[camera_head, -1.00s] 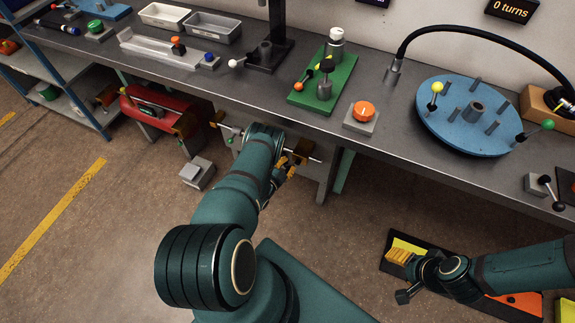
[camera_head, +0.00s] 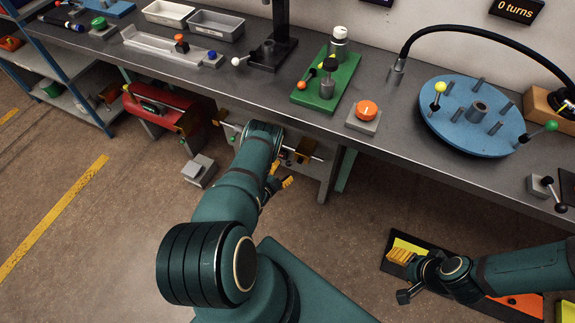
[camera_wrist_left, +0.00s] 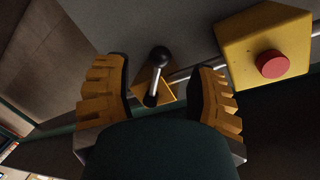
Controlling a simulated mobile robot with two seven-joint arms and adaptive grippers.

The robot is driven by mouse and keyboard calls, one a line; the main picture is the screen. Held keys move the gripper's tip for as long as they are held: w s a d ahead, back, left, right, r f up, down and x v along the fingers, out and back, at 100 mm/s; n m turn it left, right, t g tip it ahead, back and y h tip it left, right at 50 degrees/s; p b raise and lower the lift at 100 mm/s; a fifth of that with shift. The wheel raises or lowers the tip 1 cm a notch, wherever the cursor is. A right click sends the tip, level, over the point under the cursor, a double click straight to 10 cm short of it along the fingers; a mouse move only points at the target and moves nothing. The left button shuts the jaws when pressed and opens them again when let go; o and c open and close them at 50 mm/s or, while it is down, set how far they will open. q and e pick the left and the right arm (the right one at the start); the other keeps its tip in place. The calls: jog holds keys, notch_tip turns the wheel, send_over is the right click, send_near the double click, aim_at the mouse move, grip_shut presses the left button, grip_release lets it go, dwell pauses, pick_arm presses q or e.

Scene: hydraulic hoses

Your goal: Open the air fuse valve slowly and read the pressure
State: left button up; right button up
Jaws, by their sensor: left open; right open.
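In the left wrist view, a small lever (camera_wrist_left: 155,78) with a black ball end and metal stem stands on a yellow base; it looks like the valve, but no label shows. My left gripper (camera_wrist_left: 168,92) is open, its yellow-padded fingers apart on either side of the lever in the picture; contact cannot be told. In the head view, my left gripper (camera_head: 281,175) is below the bench front, beside the low panel (camera_head: 325,172), partly hidden by my arm. My right gripper (camera_head: 402,275) is open at lower right, away from the panel. No pressure reading is legible.
A yellow box with a red button (camera_wrist_left: 272,64) sits right of the lever, near a metal pipe. The bench (camera_head: 240,75) overhangs the panel. A red unit (camera_head: 165,108) and a grey block (camera_head: 199,170) stand to the left.

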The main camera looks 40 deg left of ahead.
pick_arm(q)
jog(key=s+r, duration=0.1)
jog(key=s, duration=0.6)
jog(key=shift+s+d, duration=0.25)
jog(key=shift+d, duration=0.05)
